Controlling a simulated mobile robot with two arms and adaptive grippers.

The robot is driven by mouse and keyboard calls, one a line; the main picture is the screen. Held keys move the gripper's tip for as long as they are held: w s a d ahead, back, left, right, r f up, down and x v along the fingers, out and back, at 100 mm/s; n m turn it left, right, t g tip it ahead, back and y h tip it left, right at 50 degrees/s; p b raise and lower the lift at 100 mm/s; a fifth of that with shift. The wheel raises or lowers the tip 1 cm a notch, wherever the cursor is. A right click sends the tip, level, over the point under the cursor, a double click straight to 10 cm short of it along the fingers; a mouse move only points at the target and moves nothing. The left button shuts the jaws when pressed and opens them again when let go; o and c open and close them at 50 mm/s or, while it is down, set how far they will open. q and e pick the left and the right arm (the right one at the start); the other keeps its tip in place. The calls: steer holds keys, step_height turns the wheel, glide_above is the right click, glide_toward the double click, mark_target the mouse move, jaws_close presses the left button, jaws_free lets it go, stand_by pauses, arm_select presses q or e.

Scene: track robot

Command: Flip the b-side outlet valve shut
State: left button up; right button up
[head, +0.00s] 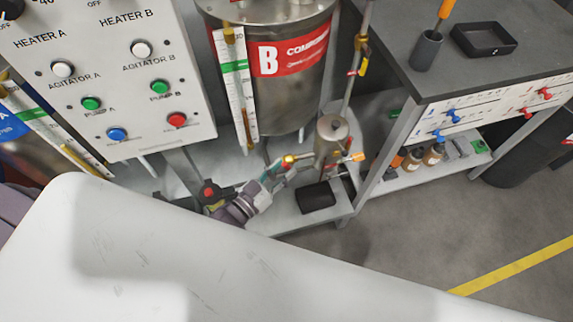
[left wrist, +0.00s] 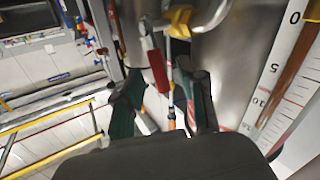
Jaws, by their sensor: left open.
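The B tank (head: 288,62) is a steel cylinder with a red label at the top middle of the head view. A brass valve fitting (head: 289,159) sits on the pipework below it. My left gripper (head: 279,174) is open and empty, right beside this fitting. In the left wrist view, a brass fitting (left wrist: 179,22) on a curved pipe shows at the top, with a red lever (left wrist: 158,72) hanging down. The lever lies between and beyond the open dark-green fingers (left wrist: 165,95); I cannot tell whether they touch it. My right gripper is not in view.
A steel cylinder (head: 331,138) and a black tray (head: 317,197) stand right of my left gripper. A button panel (head: 115,85) is on the left. A grey bench (head: 460,70) is on the right. A large pale surface (head: 200,260) fills the foreground. The floor at lower right is clear.

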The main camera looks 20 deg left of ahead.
arm_select(q)
steer(key=shift+x, duration=0.85)
steer(key=shift+w, duration=0.1)
jaws_close()
steer(key=shift+r+p, duration=0.15)
steer(key=shift+p, duration=0.15)
steer(key=m+g+y+p, duration=0.1)
steer(key=p, duration=0.3)
steer(key=w+d+g+y+p, duration=0.1)
steer(key=p, duration=0.2)
steer(key=shift+d+r+m+g+p, duration=0.2)
steer(key=shift+r+m+g+p, duration=0.1)
steer(key=shift+m+g+p, duration=0.1)
steer(key=shift+d+f, duration=0.1)
steer(key=shift+f, duration=0.2)
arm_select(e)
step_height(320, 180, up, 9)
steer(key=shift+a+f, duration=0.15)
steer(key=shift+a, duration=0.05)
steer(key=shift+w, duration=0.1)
